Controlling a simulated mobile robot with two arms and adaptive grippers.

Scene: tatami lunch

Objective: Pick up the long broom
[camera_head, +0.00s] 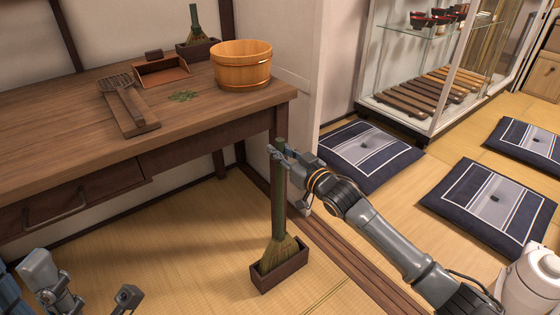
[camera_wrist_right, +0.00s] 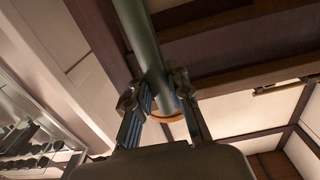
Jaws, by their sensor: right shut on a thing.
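The long broom (camera_head: 278,200) stands upright, with a green handle and straw bristles. Its bristles sit in a small dark brown box (camera_head: 290,272) on the tatami. My right gripper (camera_head: 281,155) is shut on the handle near its top, beside the table's corner. In the right wrist view the handle (camera_wrist_right: 142,40) passes between the two fingers (camera_wrist_right: 163,105). My left gripper (camera_head: 85,285) is low at the left edge, away from the broom, with its fingers apart and nothing seen between them. Part of it is cut off by the frame.
The wooden table (camera_head: 60,110) carries a wooden tub (camera_head: 241,66), a dustpan (camera_head: 161,70), a slatted wooden tool (camera_head: 127,105) and a short broom (camera_head: 195,25) in a box. Floor cushions (camera_head: 370,155) and a glass cabinet (camera_head: 425,75) are at right. Tatami is clear left of the box.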

